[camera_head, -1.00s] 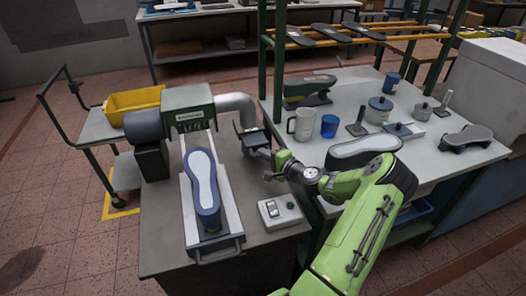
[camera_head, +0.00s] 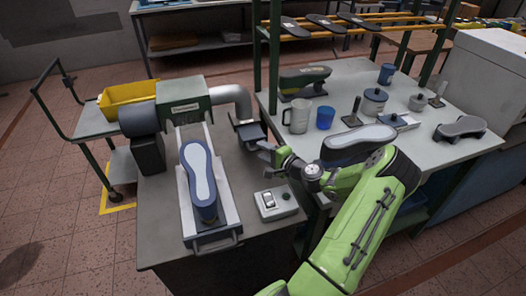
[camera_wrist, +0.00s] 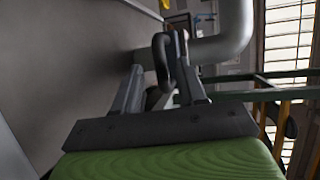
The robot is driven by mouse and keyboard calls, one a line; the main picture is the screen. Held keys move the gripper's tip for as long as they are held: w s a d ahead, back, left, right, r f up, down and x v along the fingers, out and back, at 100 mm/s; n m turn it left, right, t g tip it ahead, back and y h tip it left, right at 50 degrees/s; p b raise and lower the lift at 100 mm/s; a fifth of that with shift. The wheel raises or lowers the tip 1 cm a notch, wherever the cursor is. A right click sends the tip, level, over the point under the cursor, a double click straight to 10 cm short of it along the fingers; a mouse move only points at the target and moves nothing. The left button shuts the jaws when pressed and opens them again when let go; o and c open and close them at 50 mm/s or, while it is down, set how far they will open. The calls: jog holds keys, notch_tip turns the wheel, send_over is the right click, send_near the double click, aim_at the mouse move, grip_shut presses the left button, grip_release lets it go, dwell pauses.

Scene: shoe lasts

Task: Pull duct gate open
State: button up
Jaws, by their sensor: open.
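The duct gate (camera_head: 250,132) is a dark box-like piece at the lower end of the grey duct pipe (camera_head: 233,95), on the right side of the machine bench. My gripper (camera_head: 264,147) is right beside the gate, on its near right side. In the wrist view, my gripper (camera_wrist: 158,58) has its two dark fingers apart, with a dark loop-shaped handle (camera_wrist: 159,58) showing between or just beyond the tips. I cannot tell whether a finger touches it. The pipe also shows behind it in the wrist view (camera_wrist: 232,32). The gate plate itself is mostly hidden there.
A sander-like machine (camera_head: 183,103) and a slide carrying a blue-and-white shoe last (camera_head: 200,180) stand to the left. A switch box (camera_head: 275,203) sits on the bench in front of my gripper. The right table (camera_head: 345,85) holds mugs, tins and another last. A green post stands close behind.

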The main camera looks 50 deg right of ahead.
jog(key=p+v, duration=0.1)
jog(key=v, duration=1.3)
jog(key=shift+s, duration=0.4)
jog(key=shift+r, duration=0.15)
